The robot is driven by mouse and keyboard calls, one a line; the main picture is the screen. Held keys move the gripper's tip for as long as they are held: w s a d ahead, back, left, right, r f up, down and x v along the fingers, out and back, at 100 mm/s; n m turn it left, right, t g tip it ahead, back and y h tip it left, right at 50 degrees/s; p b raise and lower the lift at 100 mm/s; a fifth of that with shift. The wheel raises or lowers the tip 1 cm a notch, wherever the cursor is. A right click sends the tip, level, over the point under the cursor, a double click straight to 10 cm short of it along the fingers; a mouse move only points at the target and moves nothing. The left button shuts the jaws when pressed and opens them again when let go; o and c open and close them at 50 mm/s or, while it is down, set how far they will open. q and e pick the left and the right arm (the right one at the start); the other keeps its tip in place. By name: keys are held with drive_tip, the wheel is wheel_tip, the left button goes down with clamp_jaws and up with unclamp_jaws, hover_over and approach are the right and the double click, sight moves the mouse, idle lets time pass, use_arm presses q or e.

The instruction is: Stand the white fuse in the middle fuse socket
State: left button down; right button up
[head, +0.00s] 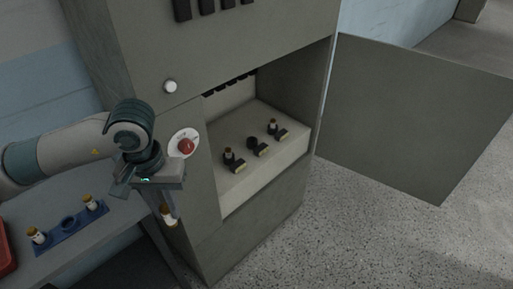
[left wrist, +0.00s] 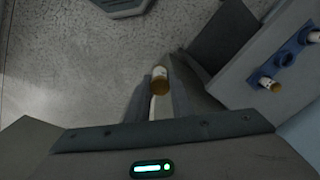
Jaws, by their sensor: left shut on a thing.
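My left gripper (head: 167,206) is shut on a white fuse with a brown-gold cap (head: 167,216), in front of the cabinet's left front face. The fuse hangs roughly upright below the fingers. In the left wrist view the fuse (left wrist: 160,82) shows between the fingertips, cap toward the camera. The middle fuse socket (head: 252,143) is a dark, empty ring on the shelf inside the open cabinet, right of and beyond my gripper. The sockets to its left (head: 229,158) and right (head: 272,130) each hold a fuse. My right gripper is not in view.
A blue rack (head: 70,240) on the side table holds two fuses around an empty middle hole. A red button (head: 186,146) sits on the cabinet front between gripper and opening. The cabinet door (head: 420,120) stands open at right. A red tray edge (head: 4,250) is far left.

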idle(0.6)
use_arm(q)
drive_tip(key=s+f, duration=0.4)
drive_tip(key=f, duration=1.1)
